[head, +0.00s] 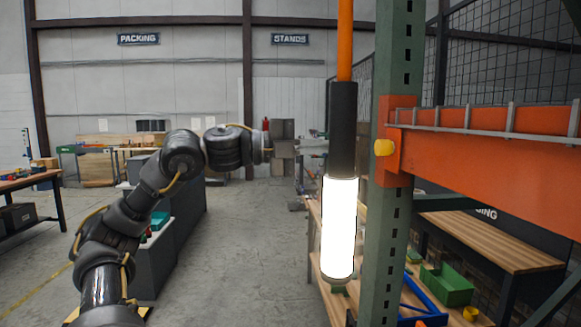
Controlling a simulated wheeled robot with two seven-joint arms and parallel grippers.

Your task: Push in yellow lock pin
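The yellow lock pin (384,147) shows as a round yellow knob on the orange end plate of the beam (470,142), where it meets the green upright (392,215). Its knob stands out from the plate; how deep the pin sits cannot be told. My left gripper (308,150) is left of the pin, with the hanging lamp and a gap between them in the picture. It points right, and its fingertips are too small and cluttered to tell open from shut. My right gripper is out of view.
A work lamp with a glowing white tube (339,230) hangs on an orange cord (345,40), just left of the upright. A grey cabinet (180,240) stands behind my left arm. Open floor lies between.

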